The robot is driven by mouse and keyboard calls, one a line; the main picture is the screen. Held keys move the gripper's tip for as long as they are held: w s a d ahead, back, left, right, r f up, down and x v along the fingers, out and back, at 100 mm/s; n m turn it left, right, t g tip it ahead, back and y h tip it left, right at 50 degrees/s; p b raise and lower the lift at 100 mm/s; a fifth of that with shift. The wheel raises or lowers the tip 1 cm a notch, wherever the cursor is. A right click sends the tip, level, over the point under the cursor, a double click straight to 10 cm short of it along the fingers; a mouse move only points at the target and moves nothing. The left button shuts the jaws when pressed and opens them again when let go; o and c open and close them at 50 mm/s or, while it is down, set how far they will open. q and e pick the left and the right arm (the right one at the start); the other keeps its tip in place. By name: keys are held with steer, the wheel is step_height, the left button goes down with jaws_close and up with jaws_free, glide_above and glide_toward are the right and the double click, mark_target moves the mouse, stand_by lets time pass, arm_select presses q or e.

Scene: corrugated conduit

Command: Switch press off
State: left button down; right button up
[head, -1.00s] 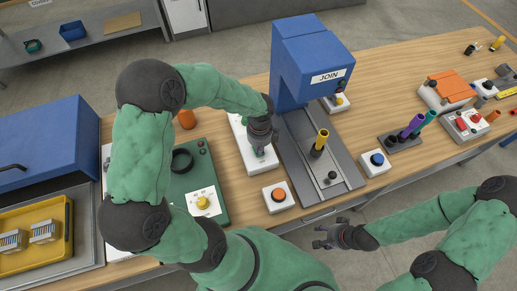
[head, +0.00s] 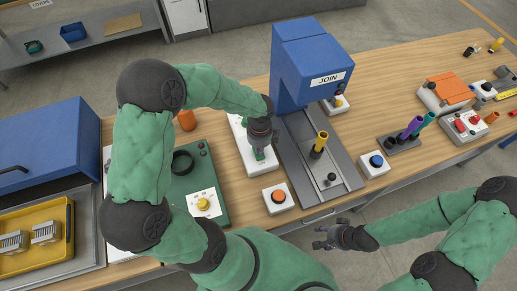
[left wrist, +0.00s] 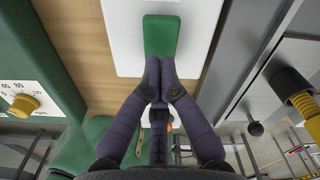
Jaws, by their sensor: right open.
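The blue press labelled JOIN (head: 303,62) stands on the bench. Left of it lies a white switch plate (head: 240,134) with a green rocker or lever (head: 259,154). My left gripper (head: 258,146) points down over this plate and partly hides the green part in the head view. In the left wrist view, its fingertips (left wrist: 160,68) are together at the near end of the green part (left wrist: 160,36); I cannot tell whether they touch it. Nothing shows between the fingers. My right gripper (head: 328,239) is open and empty in front of the bench edge.
An orange button box (head: 278,198) and a blue button box (head: 375,163) flank the grey press bed (head: 297,142). A green unit with a yellow knob (head: 203,203) is at the left. A yellow tray (head: 58,257) lies further left. Dark and coloured tubes stand at the right.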

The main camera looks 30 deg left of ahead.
arm_select(q)
steer(key=shift+r+p, duration=2.3)
steer(key=shift+r, duration=0.55)
steer(key=shift+f, duration=0.1)
